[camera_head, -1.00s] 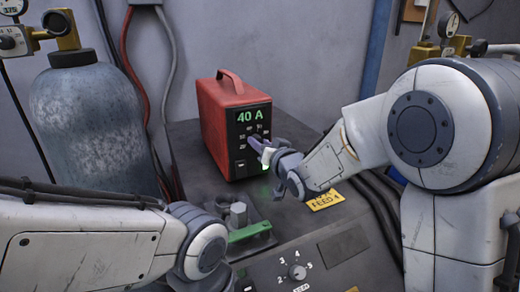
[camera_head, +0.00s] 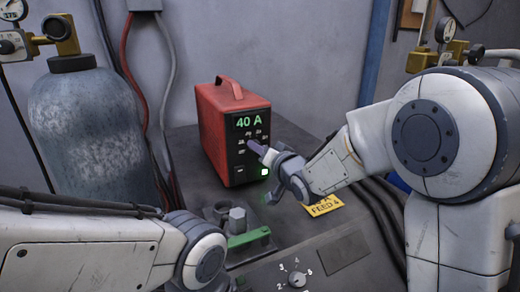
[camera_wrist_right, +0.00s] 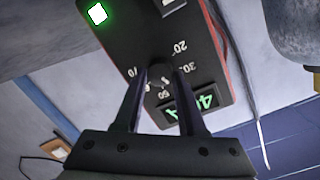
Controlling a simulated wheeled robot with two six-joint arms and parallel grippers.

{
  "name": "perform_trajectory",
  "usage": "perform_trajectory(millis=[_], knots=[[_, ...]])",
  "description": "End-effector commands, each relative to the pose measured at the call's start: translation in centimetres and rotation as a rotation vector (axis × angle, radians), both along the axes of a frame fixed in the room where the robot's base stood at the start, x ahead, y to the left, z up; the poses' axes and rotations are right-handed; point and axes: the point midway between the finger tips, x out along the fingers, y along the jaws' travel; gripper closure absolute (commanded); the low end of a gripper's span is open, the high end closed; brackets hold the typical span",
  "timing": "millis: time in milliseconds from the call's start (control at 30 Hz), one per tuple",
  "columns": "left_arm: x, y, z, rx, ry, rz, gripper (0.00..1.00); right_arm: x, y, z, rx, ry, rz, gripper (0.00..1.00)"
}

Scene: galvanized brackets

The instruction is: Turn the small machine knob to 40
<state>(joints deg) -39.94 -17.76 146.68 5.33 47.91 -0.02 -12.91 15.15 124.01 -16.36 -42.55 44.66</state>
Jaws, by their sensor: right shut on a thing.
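The small machine, a red box (camera_head: 211,130) with a black front and a top handle, stands on the dark bench. Its green display (camera_head: 246,122) reads 40 A. My right gripper (camera_head: 254,146) reaches its front from the right. In the right wrist view the dark round knob (camera_wrist_right: 158,73) sits between the two fingertips, which are shut on it. Printed numbers such as 20 and 30 ring the knob. The fingers largely hide the knob in the head view. My left arm comes in at lower left, but its gripper is out of view.
A square green light (camera_head: 263,171) glows low on the machine's front. A green clamp (camera_head: 249,238) with a bolt is nearer me, beside a lower numbered dial (camera_head: 297,274). A gas cylinder (camera_head: 88,130) stands left. A yellow label (camera_head: 324,206) lies under my right wrist.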

Motion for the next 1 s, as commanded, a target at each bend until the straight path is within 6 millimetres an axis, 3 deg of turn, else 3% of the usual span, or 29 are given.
perform_trajectory(millis=[33, 100, 467, 1000], knots=[[0.0, 0.0, 0.0, 0.0, 0.0, 0.0, 0.5, -0.1, 0.0, -0.3, -0.004, 0.008, 0.0, 0.49], [0.0, 0.0, 0.0, 0.0, 0.0, 0.0, 0.5, -0.1, 0.0, -0.3, -0.003, 0.006, -0.001, 0.3], [0.0, 0.0, -0.2, 0.0, 0.0, 0.0, 0.5, -0.3, -0.2, -0.1, -0.001, 0.001, 0.0, 0.3], [0.0, 0.0, -2.2, 0.0, 0.0, 0.0, 0.5, -8.3, -3.8, 1.1, -0.002, 0.002, -0.002, 0.3]])
